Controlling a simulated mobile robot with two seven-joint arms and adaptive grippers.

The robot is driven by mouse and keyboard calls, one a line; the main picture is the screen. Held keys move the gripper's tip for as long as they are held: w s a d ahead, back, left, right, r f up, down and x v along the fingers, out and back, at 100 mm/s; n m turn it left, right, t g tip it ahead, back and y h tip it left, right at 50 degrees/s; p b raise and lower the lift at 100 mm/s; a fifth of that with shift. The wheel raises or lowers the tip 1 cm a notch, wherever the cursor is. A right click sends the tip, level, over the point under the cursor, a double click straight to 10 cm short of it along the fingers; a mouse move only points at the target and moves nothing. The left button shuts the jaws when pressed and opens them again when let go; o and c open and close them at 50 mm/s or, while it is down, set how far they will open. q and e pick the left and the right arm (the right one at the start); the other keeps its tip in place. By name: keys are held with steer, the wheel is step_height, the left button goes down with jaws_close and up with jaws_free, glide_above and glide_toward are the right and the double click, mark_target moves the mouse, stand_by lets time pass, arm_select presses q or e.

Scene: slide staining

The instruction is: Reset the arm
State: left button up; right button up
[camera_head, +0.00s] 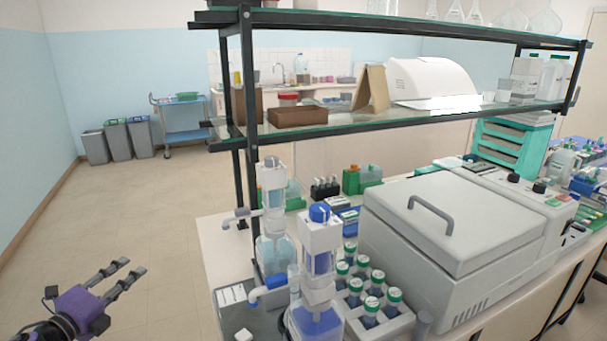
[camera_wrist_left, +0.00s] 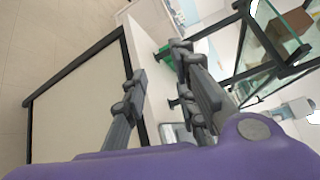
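My left gripper (camera_head: 130,278) is at the lower left of the head view, purple with dark grey fingers. Its fingers are apart with nothing between them, and it hangs over the floor, left of the bench and clear of it. In the left wrist view the two fingers (camera_wrist_left: 158,80) reach up from the purple body, spread apart and empty, with the bench side behind them. My right gripper is not in either view.
The white bench (camera_head: 217,262) holds two dispenser bottles (camera_head: 272,215), a rack of green-capped bottles (camera_head: 385,325) and a large grey lidded machine (camera_head: 450,240). A black-framed glass shelf (camera_head: 400,122) stands above. Bins (camera_head: 115,140) and a blue cart (camera_head: 182,120) stand far back. The floor at left is free.

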arm_select(q)
steer(key=s+a+f+n+g+y, duration=0.1)
steer(key=a+f+n+g+y, duration=0.2)
steer(key=a+n, duration=0.4)
steer(key=s+a+f+n+y, duration=0.1)
steer(key=a+f+n+y, duration=0.3)
steer(key=n, duration=0.5)
steer(key=s+d+f+n+g, duration=0.2)
steer(key=s+d+f, duration=0.9)
steer(key=f, duration=0.4)
steer(key=s+d+f+n+g+h, duration=0.15)
steer(key=s+d+f, duration=0.35)
steer(key=s+d, duration=0.5)
steer(key=s+d+f+n+g+h, duration=0.15)
steer(key=s+d+f, duration=0.25)
steer(key=s+d, duration=0.65)
steer(key=s+d+r+n+p, duration=0.1)
steer(key=s+d+r+n, duration=0.1)
steer(key=s+d, duration=0.2)
steer(key=shift+s+d+r+n+p, duration=0.3)
steer(key=shift+s+d+r+n, duration=0.1)
steer(key=shift+s, duration=1.1)
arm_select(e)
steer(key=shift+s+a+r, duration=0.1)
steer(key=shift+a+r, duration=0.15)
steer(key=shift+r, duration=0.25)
